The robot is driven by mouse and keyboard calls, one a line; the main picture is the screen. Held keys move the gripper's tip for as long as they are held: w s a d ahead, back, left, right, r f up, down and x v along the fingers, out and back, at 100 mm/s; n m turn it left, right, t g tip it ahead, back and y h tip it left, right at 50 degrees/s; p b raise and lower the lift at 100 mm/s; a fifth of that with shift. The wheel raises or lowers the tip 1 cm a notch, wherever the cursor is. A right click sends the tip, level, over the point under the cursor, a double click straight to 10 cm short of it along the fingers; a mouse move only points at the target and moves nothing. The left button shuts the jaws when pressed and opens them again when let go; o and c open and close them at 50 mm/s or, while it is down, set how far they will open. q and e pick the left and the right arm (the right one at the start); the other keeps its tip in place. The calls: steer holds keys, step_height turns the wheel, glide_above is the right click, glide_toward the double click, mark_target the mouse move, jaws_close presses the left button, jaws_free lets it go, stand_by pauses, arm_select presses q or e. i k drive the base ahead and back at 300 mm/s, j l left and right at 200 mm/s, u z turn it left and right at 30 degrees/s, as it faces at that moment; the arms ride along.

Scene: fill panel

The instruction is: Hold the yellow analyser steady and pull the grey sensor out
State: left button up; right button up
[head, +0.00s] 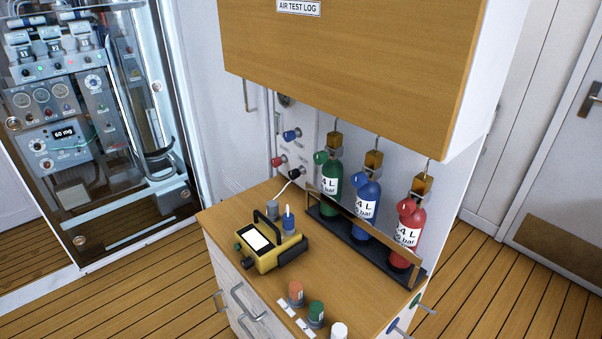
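The yellow analyser (268,263) sits on the wooden top of a cabinet, left of the gas bottles. A grey cylinder (272,211), which looks like the grey sensor, shows just behind the handle. I cannot tell whether it is seated in the analyser or stands behind it. A blue-bodied part (289,222) with a thin upright tip stands at the analyser's back. Neither of my grippers is in view.
Green (331,190), blue (367,205) and red (407,235) bottles stand in a rack behind right. Orange (296,290), green (316,311) and white (339,331) capped pieces stand along the front edge. A wall cupboard (350,60) overhangs the worktop. Worktop between analyser and rack is clear.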

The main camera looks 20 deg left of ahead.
mark_target(273, 208)
steer(key=j+z, duration=0.6)
steer(key=z, duration=0.15)
steer(key=j+z, duration=0.4)
steer(key=i+l, duration=0.05)
